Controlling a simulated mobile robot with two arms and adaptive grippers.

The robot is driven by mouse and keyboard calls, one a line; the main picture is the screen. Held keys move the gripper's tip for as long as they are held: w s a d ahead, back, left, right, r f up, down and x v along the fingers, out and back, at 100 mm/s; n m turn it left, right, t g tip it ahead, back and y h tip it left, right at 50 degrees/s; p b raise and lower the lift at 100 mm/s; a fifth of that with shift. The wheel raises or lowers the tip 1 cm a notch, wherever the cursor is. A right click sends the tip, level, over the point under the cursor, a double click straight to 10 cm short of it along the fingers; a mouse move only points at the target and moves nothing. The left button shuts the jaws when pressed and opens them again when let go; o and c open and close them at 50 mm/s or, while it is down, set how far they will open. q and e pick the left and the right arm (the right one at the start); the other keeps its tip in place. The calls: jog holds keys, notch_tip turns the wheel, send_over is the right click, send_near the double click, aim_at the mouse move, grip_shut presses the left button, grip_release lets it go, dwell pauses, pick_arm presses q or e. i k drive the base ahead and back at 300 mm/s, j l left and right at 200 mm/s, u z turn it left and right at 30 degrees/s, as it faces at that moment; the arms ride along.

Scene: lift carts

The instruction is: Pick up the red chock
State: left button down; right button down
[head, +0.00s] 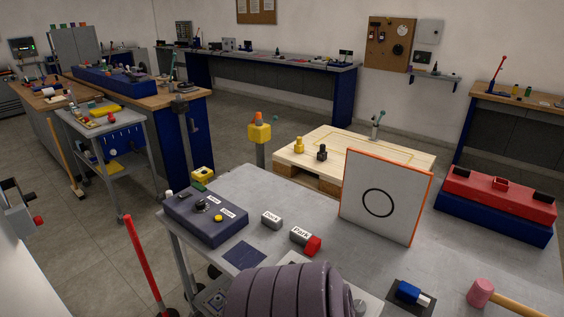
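I cannot single out a red chock with certainty. A small red block (313,245) sits at the right end of a grey piece labelled "Park" (300,236) on the grey table top (270,192). The two appear to touch, and I cannot tell whether they are one object. Another small red piece (501,183) is on top of the red toolbox (497,196) at the right. Neither of my grippers shows in the head view.
A grey piece labelled "Dock" (271,220), a dark control box (207,217) and an upright circle-marked panel (386,197) stand on the table. A pink mallet (480,292) lies at the front right. A dark ribbed shape (290,292) hides the front middle. Floor shows at left.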

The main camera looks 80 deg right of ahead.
aim_at(314, 244)
jog(key=z, duration=2.9)
